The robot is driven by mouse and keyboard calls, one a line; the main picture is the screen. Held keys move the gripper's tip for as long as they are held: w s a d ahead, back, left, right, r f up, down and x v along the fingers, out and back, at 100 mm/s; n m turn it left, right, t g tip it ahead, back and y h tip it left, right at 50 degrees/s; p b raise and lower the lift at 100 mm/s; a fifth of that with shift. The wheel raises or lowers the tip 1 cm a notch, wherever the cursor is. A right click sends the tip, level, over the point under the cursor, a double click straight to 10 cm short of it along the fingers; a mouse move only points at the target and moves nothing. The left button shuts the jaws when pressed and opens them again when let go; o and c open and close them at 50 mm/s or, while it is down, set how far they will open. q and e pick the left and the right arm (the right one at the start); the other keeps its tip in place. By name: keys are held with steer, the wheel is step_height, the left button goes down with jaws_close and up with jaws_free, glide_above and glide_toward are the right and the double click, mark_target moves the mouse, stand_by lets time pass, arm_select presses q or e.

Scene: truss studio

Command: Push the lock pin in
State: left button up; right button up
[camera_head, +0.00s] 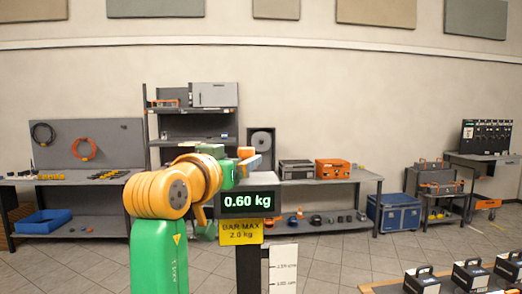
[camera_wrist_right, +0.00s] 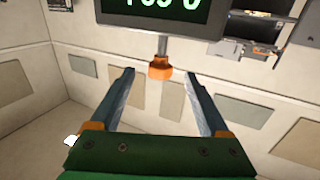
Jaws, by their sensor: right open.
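The lock pin appears to be the orange knob on a short grey rod (camera_wrist_right: 160,67) in the right wrist view, against the lower edge of the dark display. My right gripper (camera_wrist_right: 160,76) is open and empty, its two grey fingers apart with the knob between their tips in the picture. The knob looks beyond the tips; I cannot tell the exact gap. The pin cannot be made out there. My left gripper is not in view.
A yellow "BAR MAX 2.0 kg" sign (camera_head: 240,231) hangs under the display, on a dark post. A white scale strip (camera_head: 283,268) stands beside it. Black cases (camera_head: 468,277) stand on a bench at lower right. Shelves and workbenches line the back wall, with open floor before them.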

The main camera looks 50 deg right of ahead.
mark_target(243, 153)
steer(key=shift+w+d, duration=0.3)
steer(key=shift+d, duration=0.2)
steer(key=shift+d+r+p, duration=0.1)
steer(key=shift+r+p, duration=0.15)
steer(key=shift+p, duration=0.1)
steer(key=p, duration=0.1)
steer(key=w+d+r+p, duration=0.1)
steer(key=p, duration=0.1)
steer(key=shift+d+r, duration=0.15)
steer(key=shift+d, duration=0.15)
steer(key=d, duration=0.1)
steer(key=w+d+f, duration=0.1)
steer(key=d, duration=0.1)
steer(key=shift+w+f+p, duration=0.1)
steer(key=shift+w+p, duration=0.1)
steer(key=shift+p, duration=0.1)
steer(key=shift+s+a, duration=0.1)
steer(key=shift+a, duration=0.2)
steer(key=c, duration=0.6)
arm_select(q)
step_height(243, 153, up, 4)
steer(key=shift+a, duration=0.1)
arm_select(e)
jaws_close()
